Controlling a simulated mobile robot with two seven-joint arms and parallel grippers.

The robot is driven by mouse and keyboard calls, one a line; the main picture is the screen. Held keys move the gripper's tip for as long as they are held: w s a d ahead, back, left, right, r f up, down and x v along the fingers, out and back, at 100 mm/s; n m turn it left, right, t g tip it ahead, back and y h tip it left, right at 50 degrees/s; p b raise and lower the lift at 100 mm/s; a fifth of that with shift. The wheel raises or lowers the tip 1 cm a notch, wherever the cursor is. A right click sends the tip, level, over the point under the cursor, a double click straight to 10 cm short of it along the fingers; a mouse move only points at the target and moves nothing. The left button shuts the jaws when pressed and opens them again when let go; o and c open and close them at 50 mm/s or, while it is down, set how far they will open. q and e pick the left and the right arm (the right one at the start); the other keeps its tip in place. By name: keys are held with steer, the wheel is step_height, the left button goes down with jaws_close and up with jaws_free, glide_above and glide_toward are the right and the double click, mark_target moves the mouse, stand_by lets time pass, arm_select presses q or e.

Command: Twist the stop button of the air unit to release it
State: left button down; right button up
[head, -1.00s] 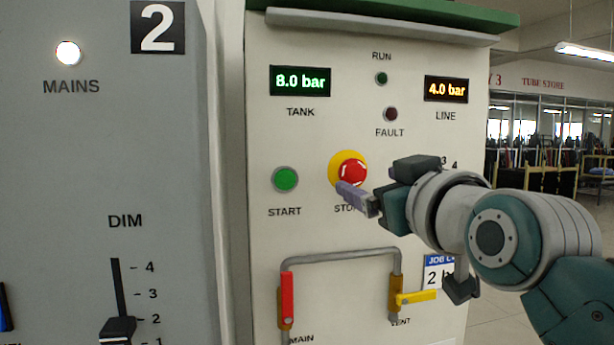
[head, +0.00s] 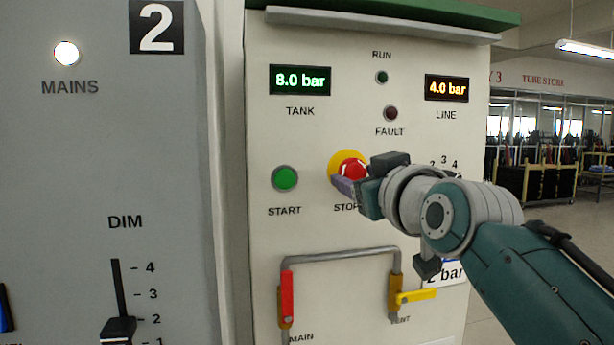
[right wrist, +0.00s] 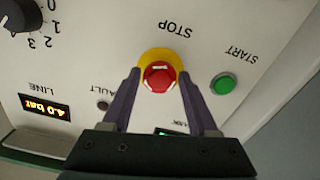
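The red stop button (head: 352,170) with white marks sits on a yellow round base (head: 339,160) on the front of the air unit (head: 340,225). In the right wrist view the stop button (right wrist: 159,77) lies between the tips of my right gripper (right wrist: 160,84). My left gripper is in neither view.
A green START button (head: 285,178) is left of the stop button. Below are a grey pipe with a red handle (head: 287,297) and a yellow handle (head: 417,296). A dial (right wrist: 20,14) is beside the stop button. A grey panel (head: 60,180) stands at the left.

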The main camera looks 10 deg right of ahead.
jaws_close()
steer(key=shift+m, duration=0.3)
steer(key=shift+m+p, duration=0.65)
steer(key=shift+m, duration=0.55)
steer(key=shift+a+f+m+p, duration=0.1)
steer(key=shift+m+p, duration=0.6)
steer(key=shift+m, duration=1.7)
